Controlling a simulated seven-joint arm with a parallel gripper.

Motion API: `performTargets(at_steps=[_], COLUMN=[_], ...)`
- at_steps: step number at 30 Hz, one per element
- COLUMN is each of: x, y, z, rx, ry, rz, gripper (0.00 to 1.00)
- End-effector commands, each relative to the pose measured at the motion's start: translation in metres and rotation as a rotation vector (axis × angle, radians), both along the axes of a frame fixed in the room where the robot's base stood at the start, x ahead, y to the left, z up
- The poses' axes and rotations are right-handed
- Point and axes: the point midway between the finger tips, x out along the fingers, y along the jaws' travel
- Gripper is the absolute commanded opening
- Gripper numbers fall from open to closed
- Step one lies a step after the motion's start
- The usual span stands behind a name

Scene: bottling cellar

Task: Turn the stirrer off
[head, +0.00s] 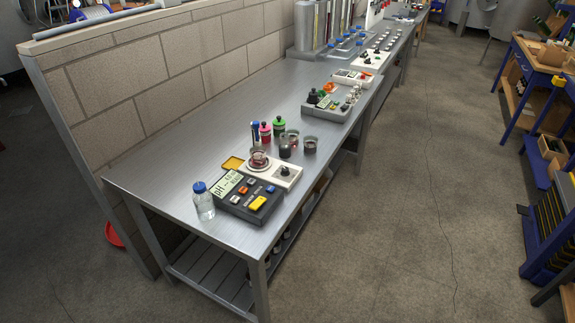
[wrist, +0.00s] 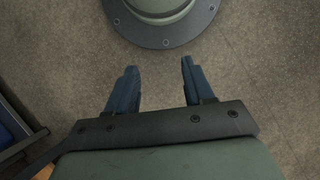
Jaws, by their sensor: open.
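The stirrer (head: 287,175) is a white box on the near part of the metal bench, with a dark knob on its right end. A small glass vessel with reddish contents (head: 259,158) stands on its round plate at the left end. The knob is small, and I cannot tell which way it is set. My gripper (wrist: 158,76) shows only in the wrist view, with its two blue fingers apart and nothing between them. It is over bare floor, away from the bench, and the stirrer is not in that view.
A dark pH meter (head: 248,199) sits in front of the stirrer, with a blue-capped clear bottle (head: 203,203) at its left. Cups (head: 310,146) and capped bottles (head: 279,127) stand close behind. A brick wall (head: 150,75) backs the bench. The floor at right (head: 420,190) is open.

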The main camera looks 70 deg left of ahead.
Motion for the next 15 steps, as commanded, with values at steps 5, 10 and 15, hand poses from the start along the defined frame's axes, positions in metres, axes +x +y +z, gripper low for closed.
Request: performTargets(at_steps=[5,10,15], x=[0.034,0.065,0.093], y=[0.047,0.101,0.166], z=[0.014,0.029,0.047], rx=[0.025,0.058,0.100], ry=[-0.071,-0.139,-0.208], rz=[0.115,0.218,0.319], gripper=[0.52,0.52,0.52])
